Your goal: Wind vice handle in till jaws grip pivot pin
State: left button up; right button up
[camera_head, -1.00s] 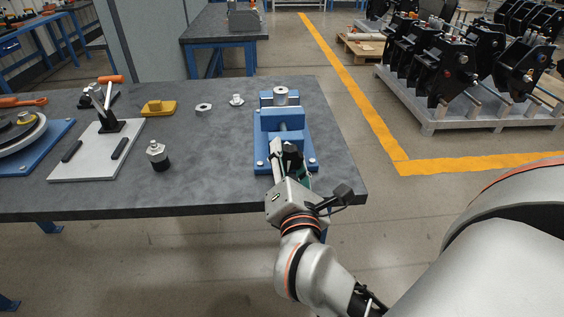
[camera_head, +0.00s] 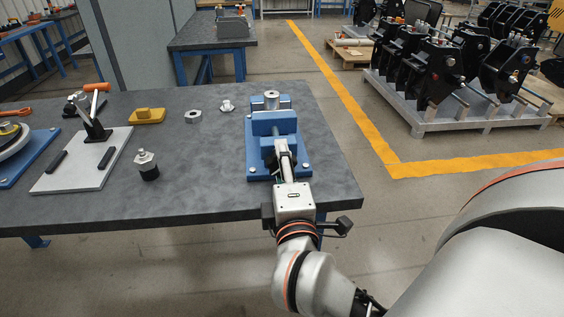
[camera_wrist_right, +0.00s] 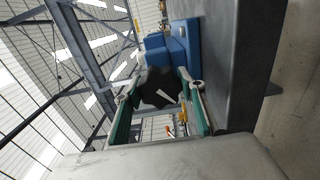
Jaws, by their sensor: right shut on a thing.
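The blue vice (camera_head: 256,160) is bolted near the right end of the grey table. The silver pivot pin (camera_head: 271,94) stands upright at its far end, by the jaws; whether both jaws touch it cannot be told. My right gripper (camera_head: 285,153) is at the near end of the vice, shut on the black vice handle. In the right wrist view the dark, lobed handle (camera_wrist_right: 157,88) sits between the green-lined fingers of the gripper (camera_wrist_right: 160,84). The head view mostly hides the handle behind the gripper. My left gripper is not in view.
Left of the vice lie a fitting with a black base (camera_head: 147,166), a yellow block (camera_head: 147,116), a nut (camera_head: 193,117) and a small flanged part (camera_head: 227,106). A white plate with a toggle clamp (camera_head: 97,130) is farther left. The table's front edge runs under my right wrist.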

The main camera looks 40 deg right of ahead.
jog(key=shift+m, duration=0.4)
jog(key=o, duration=1.1)
